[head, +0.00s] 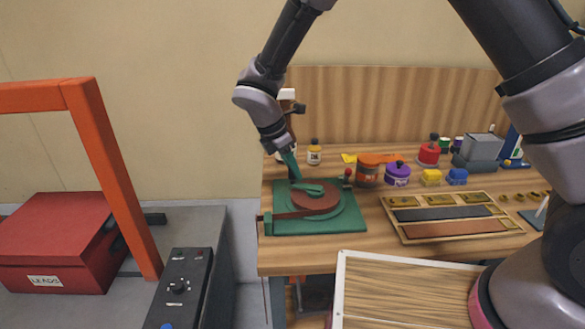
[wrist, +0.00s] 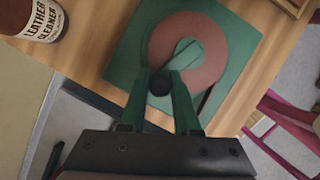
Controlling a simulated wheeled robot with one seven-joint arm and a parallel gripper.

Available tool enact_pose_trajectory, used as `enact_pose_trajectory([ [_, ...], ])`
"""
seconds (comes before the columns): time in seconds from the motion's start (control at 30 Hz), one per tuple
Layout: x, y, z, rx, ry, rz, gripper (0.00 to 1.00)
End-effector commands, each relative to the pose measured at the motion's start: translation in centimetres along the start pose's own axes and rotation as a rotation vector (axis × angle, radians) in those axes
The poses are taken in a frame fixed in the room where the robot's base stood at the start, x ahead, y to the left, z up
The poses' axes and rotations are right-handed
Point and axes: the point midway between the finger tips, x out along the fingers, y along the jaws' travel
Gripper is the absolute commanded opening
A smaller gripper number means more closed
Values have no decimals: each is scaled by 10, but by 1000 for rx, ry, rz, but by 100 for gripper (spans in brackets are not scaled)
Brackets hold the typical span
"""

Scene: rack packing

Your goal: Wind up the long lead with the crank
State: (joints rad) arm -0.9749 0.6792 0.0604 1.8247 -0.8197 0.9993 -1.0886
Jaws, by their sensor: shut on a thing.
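The winder is a green square base plate (head: 352,222) on the wooden bench, and it also shows in the wrist view (wrist: 126,55). A round red-brown coil or disc (head: 316,203) sits on it; in the wrist view it is the brown ring (wrist: 218,35). A brown lead strip (head: 288,215) runs from it to the plate's left edge. The green crank arm (wrist: 186,54) lies across the disc and ends in a dark knob (wrist: 159,83). My gripper (head: 293,178) reaches down from above, its green fingers shut on this knob. The fingers partly hide the plate in the wrist view.
A leather cleaner bottle (wrist: 38,18) stands near the plate's edge, with pots, including an orange-lidded jar (head: 367,172), behind. A wooden tray (head: 411,233) with dark and brown strips lies to the right. A red LEADS box (head: 70,235) and an orange frame (head: 112,180) are left.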

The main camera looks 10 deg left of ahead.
Motion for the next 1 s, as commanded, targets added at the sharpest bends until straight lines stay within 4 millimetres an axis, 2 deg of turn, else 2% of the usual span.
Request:
enact_pose_trajectory([
  [0.27, 0, 2, 1, 20, 1, -7, 0],
  [0.47, 2, 6, 5, 101, 1, -41, 0],
  [1.0, 13, 18, 31, 543, 1, -225, 0],
])
